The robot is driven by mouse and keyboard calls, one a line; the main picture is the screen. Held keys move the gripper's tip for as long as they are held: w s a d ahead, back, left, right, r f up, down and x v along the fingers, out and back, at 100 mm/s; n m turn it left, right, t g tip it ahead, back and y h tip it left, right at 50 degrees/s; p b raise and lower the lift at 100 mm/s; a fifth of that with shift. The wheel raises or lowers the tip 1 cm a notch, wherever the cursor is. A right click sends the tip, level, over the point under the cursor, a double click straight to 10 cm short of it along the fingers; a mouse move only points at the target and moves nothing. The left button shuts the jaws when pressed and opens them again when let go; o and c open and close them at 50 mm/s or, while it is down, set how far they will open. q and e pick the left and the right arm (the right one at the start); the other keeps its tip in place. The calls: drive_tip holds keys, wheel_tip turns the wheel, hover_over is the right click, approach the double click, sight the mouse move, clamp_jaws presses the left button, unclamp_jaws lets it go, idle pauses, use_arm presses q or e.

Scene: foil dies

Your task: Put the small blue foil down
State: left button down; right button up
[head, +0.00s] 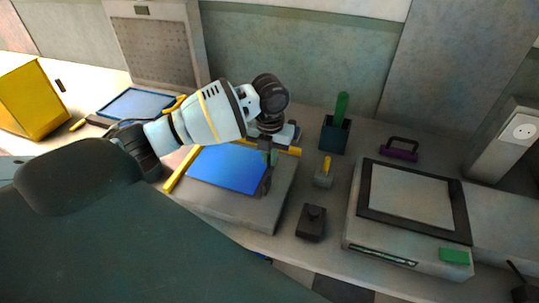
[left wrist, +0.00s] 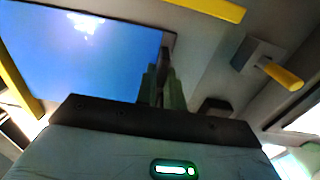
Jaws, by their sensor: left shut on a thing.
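The small blue foil (head: 228,168) is a flat, bright blue sheet with a dark edge. It is over the grey block (head: 262,215), near the yellow strips (head: 183,170); I cannot tell whether it touches the block. My left gripper (head: 267,164) is shut on the foil's right edge, with its fingers pointing down. In the left wrist view the foil (left wrist: 80,50) fills the upper left and its dark edge runs into the gripper (left wrist: 161,88). The fingers hide part of that edge. My right gripper is not in view.
Another blue sheet (head: 137,104) lies at the left near a yellow box (head: 35,98). A small grey piece with a yellow lever (head: 324,172) and a black block (head: 311,222) stand right of the grey block. A dark-framed machine (head: 410,262) is further right, behind it a purple handle (head: 399,149).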

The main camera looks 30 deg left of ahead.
use_arm(q)
drive_tip(key=c, duration=2)
unclamp_jaws()
drive_tip(key=shift+f, duration=0.15)
drive_tip(key=o, duration=0.5)
wheel_tip(320, 180, up, 12)
drive_tip(key=shift+r, duration=0.15)
